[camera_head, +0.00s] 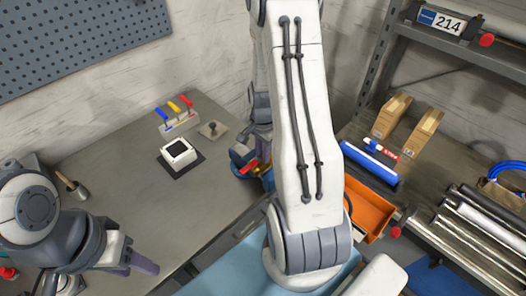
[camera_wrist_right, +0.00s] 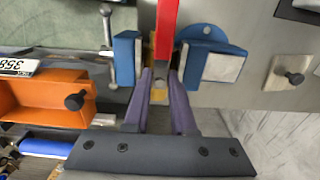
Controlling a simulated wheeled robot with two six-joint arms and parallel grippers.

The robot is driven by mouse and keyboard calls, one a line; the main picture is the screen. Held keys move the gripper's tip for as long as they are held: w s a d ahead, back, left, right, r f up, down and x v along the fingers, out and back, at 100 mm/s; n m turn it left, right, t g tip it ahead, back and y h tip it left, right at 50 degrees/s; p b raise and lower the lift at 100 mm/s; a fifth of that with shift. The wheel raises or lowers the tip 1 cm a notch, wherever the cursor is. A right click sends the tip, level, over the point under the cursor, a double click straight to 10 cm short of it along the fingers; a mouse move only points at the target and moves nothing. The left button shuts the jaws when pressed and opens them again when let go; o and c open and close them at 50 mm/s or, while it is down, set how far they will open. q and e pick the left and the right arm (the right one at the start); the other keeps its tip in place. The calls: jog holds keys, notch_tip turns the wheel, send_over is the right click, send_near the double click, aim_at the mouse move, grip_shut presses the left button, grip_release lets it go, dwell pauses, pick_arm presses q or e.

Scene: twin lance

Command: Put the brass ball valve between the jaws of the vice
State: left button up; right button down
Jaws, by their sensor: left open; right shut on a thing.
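In the right wrist view, the brass ball valve shows a long red lever (camera_wrist_right: 166,30) and a small brass part (camera_wrist_right: 159,93) between the purple fingers. My right gripper (camera_wrist_right: 160,85) is shut on the valve. The blue vice (camera_wrist_right: 127,58) shows one jaw block left of the valve and another, with a pale face plate, to its right. The valve appears over the gap between them; I cannot tell its height or whether it touches a jaw. In the head view, my right arm partly hides the vice (camera_head: 241,157). My left gripper (camera_head: 143,264) is open and empty, at lower left.
A black-and-white box (camera_head: 178,154), a rack with coloured handles (camera_head: 180,122) and a small metal plate with a knob (camera_head: 213,130) are on the grey bench. An orange bin (camera_head: 371,208) and a blue roll (camera_head: 369,163) lie to the right.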

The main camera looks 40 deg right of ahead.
jog(key=shift+f, duration=0.15)
jog(key=c, duration=0.7)
grip_release()
jog(key=shift+c, duration=0.2)
jog(key=shift+r, duration=0.65)
notch_tip(320, 180, up, 11)
jog(key=b, duration=0.2)
